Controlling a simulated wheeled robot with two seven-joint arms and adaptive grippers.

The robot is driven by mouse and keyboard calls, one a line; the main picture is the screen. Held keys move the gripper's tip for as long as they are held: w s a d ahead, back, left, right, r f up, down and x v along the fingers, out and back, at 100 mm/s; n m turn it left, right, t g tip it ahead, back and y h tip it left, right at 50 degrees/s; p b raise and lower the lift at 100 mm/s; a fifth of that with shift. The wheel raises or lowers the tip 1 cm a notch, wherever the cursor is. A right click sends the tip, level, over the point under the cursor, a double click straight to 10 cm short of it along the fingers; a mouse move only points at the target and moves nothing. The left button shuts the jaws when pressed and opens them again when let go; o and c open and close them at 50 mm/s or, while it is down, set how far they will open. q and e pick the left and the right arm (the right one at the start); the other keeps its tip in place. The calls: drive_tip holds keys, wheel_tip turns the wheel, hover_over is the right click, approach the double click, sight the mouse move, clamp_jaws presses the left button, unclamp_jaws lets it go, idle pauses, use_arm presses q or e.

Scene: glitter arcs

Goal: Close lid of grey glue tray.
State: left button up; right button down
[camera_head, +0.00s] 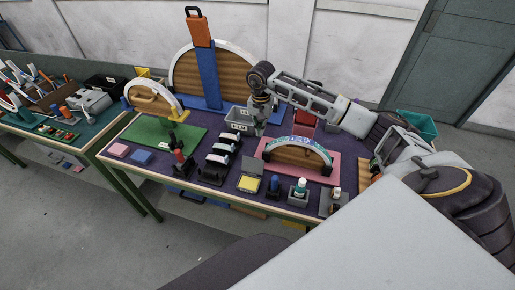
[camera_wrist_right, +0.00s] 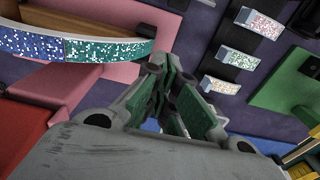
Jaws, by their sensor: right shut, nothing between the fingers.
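The grey glue tray (camera_head: 249,184) sits near the front edge of the table, with a yellow surface inside. Its grey lid (camera_head: 253,166) stands raised at the tray's back edge, so the tray is open. My right gripper (camera_head: 260,128) points down over the table behind the tray, to the left of the glitter arch, and is apart from the lid. In the right wrist view its fingers (camera_wrist_right: 165,85) are shut with nothing between them. I cannot make out the tray for certain in that view. My left gripper is not in view.
A glitter arch (camera_head: 297,152) on a pink mat (camera_head: 333,172) stands right of the tray. Black holders with glitter strips (camera_head: 221,148) stand to its left. A grey labelled bin (camera_head: 239,127) is beside my right gripper. Bottles (camera_head: 299,188) line the front edge.

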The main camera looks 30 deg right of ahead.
sight(253, 164)
wheel_tip(253, 164, down, 10)
drive_tip(key=shift+w+r+p, duration=0.1)
drive_tip(key=shift+w+p, duration=0.05)
drive_tip(key=shift+p, duration=0.8)
drive_tip(key=shift+a, duration=0.1)
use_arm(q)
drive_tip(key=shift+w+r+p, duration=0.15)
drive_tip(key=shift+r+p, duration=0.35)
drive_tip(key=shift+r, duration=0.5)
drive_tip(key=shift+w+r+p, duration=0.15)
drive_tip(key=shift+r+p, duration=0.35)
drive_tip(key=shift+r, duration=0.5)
use_arm(e)
drive_tip(key=shift+s+a+r, duration=0.25)
drive_tip(key=shift+s+a, duration=0.35)
drive_tip(key=shift+a, duration=0.05)
drive_tip(key=shift+s+a+r, duration=0.25)
drive_tip(key=shift+s+a, duration=0.35)
drive_tip(key=shift+a, duration=0.05)
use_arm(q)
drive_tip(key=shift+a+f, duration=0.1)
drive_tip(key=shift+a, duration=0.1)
use_arm(e)
drive_tip(key=shift+d, duration=0.15)
